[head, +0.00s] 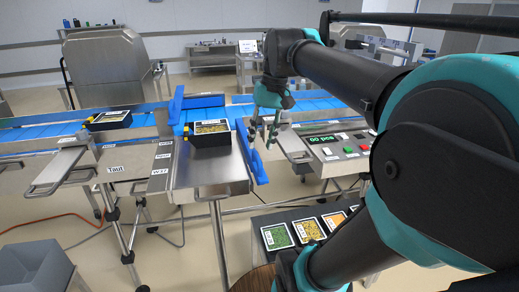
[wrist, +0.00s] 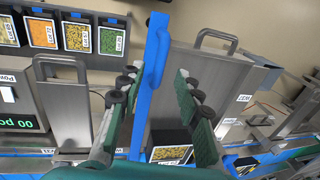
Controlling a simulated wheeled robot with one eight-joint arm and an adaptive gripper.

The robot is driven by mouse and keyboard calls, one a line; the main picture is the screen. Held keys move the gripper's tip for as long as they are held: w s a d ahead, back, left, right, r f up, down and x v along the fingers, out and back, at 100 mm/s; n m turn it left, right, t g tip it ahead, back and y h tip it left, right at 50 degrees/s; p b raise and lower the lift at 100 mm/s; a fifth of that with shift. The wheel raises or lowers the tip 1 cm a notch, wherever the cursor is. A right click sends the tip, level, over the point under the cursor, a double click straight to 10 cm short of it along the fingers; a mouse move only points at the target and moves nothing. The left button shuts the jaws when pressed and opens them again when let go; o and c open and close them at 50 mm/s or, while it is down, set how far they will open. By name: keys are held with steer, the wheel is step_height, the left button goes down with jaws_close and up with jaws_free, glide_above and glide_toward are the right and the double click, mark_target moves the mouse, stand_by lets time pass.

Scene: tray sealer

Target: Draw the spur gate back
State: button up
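A long blue bar with a blue loop handle, which looks like the spur gate (head: 257,167), lies along the right edge of a steel spur table (head: 210,178). In the wrist view the blue bar (wrist: 147,95) runs up the middle, with its handle (wrist: 158,58) on its right side. My gripper (head: 263,136) is open above the bar. In the wrist view my gripper's fingers (wrist: 156,84) stand apart on either side of the bar and handle, with gaps visible. I cannot tell how far above the handle the fingertips are.
A black filled tray (head: 210,140) sits on the spur table beside the gate. Another tray (head: 108,121) is on the blue belt (head: 50,130). A control panel (head: 340,146) stands to the right. An upright blue plate (head: 176,105) stands behind the spur. Picture bins (head: 308,230) are below.

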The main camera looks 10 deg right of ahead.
step_height(320, 180, up, 8)
steer(key=d, duration=0.1)
steer(key=shift+d, duration=0.3)
